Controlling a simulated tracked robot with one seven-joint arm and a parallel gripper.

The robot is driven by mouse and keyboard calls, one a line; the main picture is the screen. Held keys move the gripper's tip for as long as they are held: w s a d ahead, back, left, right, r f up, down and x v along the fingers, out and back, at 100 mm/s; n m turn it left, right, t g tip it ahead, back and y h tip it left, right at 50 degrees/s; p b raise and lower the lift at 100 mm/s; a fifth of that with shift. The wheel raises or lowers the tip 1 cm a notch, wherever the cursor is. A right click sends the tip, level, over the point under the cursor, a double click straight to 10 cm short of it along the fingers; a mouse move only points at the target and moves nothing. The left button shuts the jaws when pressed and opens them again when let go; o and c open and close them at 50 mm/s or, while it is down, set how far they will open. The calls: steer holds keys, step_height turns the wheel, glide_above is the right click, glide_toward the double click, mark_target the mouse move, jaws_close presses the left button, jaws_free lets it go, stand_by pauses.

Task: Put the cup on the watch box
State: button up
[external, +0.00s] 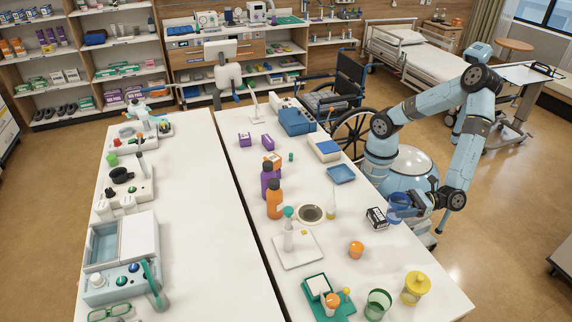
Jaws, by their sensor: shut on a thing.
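A blue cup (398,203) is at the end of my arm, over the right edge of the right-hand white table. My gripper (407,210) is shut on the cup, and its fingers partly hide it. A small black-and-white box (376,217), which looks like the watch box, stands on the table just left of the cup. The cup appears beside the box, not on it. From this angle I cannot tell whether the cup's bottom touches the table.
An orange ball-like item (356,249), a yellow lidded jar (415,288) and a green glass (377,304) stand nearer the front. A white stand (297,250), a round dish (311,214) and a blue tray (341,174) lie left and behind. Bare table surrounds the box.

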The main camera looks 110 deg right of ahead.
mark_target(380, 214)
steer(key=s+d+m+g+h, duration=0.1)
steer(key=d+m+g+h, duration=0.1)
steer(key=d+h, duration=0.3)
steer(key=d+m, duration=0.1)
steer(key=d, duration=0.3)
steer(key=shift+s+m+h, duration=0.35)
steer(key=shift+m+h, duration=0.05)
steer(key=shift+f, duration=3.7)
steer(key=o, duration=1.1)
steer(key=shift+f, duration=0.1)
steer(key=shift+c, duration=0.2)
steer(key=v, duration=1.2)
steer(key=shift+r, duration=0.3)
